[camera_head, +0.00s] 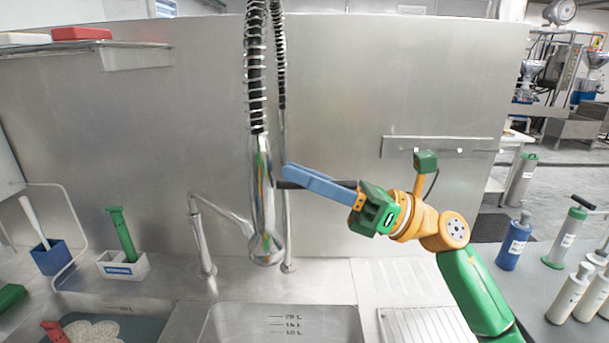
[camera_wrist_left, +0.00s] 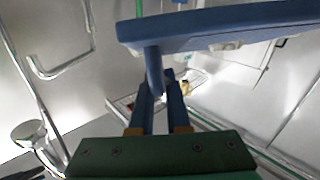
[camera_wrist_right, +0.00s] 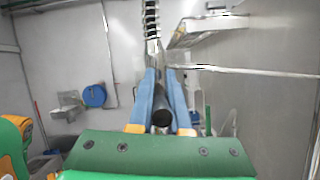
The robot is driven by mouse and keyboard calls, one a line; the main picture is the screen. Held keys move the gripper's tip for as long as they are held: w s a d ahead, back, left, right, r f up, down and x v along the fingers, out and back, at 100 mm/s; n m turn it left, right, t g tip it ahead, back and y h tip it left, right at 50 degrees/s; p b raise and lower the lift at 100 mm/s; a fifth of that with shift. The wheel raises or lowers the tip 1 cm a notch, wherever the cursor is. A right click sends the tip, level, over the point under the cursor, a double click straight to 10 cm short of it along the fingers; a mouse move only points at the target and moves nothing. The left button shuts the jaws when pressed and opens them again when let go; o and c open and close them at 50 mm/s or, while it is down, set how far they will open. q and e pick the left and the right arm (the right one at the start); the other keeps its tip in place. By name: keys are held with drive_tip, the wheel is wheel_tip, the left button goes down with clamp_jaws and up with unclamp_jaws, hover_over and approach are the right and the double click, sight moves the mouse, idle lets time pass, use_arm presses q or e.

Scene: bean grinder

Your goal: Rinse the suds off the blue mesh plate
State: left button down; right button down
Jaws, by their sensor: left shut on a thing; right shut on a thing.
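The blue plate (camera_wrist_left: 220,27) shows nearly edge-on in the left wrist view, with pale blobs that look like suds (camera_wrist_left: 232,45) under it. Its mesh face is hidden. My left gripper (camera_wrist_left: 158,88) is shut on the plate's blue stem; it is outside the head view. My right gripper (camera_head: 287,176) reaches in from the right to the hanging chrome sprayer (camera_head: 262,200). It is shut on a black bar (camera_head: 290,185), apparently the sprayer's handle. In the right wrist view this bar is a dark round end (camera_wrist_right: 161,118) between the fingers. I cannot see any water flowing.
A sink basin (camera_head: 283,325) lies below the sprayer. A second basin at left holds dark liquid with pale foam (camera_head: 95,331). A chrome tap (camera_head: 203,240) stands between. Several bottles, one blue (camera_head: 514,241), stand at right. The ribbed drainboard (camera_head: 425,325) is clear.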

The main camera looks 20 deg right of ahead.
idle(0.3)
use_arm(q)
wheel_tip(320, 180, down, 6)
drive_tip(key=b, duration=0.5)
drive_tip(key=shift+r+b, duration=0.2)
drive_tip(key=shift+b, duration=0.1)
use_arm(e)
drive_tip(key=shift+f+t+y, duration=0.3)
drive_tip(key=shift+f+y, duration=0.3)
drive_tip(key=shift+y, duration=0.1)
use_arm(q)
drive_tip(key=shift+r+p, duration=0.3)
use_arm(e)
drive_tip(key=shift+r, duration=0.35)
drive_tip(key=c, duration=0.9)
unclamp_jaws()
drive_tip(key=shift+o, duration=0.2)
use_arm(q)
wheel_tip(320, 180, down, 7)
drive_tip(key=b, duration=0.7)
use_arm(e)
drive_tip(key=v, duration=1.2)
use_arm(q)
drive_tip(key=shift+r, duration=0.1)
